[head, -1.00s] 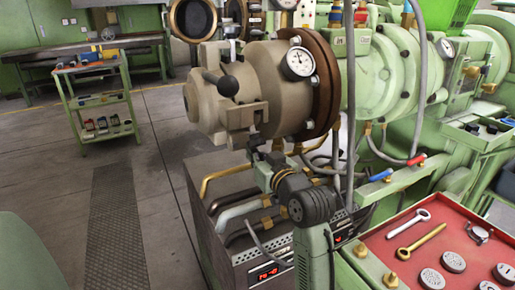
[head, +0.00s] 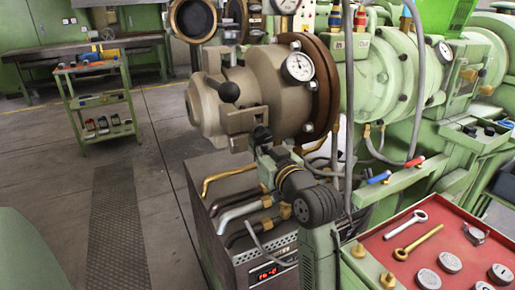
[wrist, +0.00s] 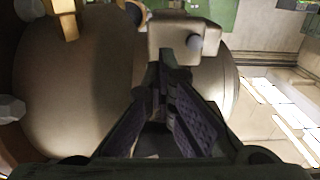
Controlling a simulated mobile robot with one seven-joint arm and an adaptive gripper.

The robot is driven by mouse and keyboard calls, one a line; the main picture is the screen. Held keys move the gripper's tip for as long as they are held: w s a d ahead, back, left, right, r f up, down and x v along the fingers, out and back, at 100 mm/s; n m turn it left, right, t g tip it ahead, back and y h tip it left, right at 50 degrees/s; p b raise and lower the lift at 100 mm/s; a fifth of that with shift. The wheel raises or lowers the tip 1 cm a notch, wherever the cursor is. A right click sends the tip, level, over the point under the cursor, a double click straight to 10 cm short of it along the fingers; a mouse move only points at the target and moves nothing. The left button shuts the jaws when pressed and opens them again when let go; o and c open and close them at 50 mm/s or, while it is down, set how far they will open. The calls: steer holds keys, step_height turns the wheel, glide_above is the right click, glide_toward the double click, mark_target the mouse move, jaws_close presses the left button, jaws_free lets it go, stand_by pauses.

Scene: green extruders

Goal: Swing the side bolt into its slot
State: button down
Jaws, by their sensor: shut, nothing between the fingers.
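The beige extruder head (head: 275,85) has a block-shaped side bracket (head: 246,119) low on its near face. In the wrist view the bracket (wrist: 172,38) is a pale block with a rounded grey stud (wrist: 194,42), possibly the side bolt's end. I cannot clearly tell the bolt from its slot. My gripper (head: 262,134) is just below and right of the bracket, against the underside of the barrel in the picture. In the wrist view my gripper (wrist: 168,62) has its dark fingers together, tips close to the block and overlapping its lower edge. Contact cannot be told.
A black ball handle (head: 229,89) and a dial gauge (head: 298,66) stick out from the head. Bent pipes (head: 240,205) rise from a grey unit below. A red-topped tray (head: 445,240) with tools stands at the right.

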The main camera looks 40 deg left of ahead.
steer(key=shift+s+a+r, duration=0.1)
steer(key=shift+s+r, duration=0.05)
steer(key=shift+r, duration=0.2)
steer(key=shift+s+d+r+p, duration=0.1)
steer(key=shift+d+r+p, duration=0.2)
steer(key=shift+r+p, duration=0.3)
steer(key=s+d+f+b, duration=0.1)
steer(key=d, duration=0.3)
steer(key=s+d+f+b, duration=0.1)
steer(key=s+d, duration=0.1)
steer(key=d, duration=0.3)
steer(key=shift+s+d+f, duration=0.15)
steer(key=shift+s+f, duration=0.1)
steer(key=shift+s, duration=0.05)
stand_by(1.0)
stand_by(0.3)
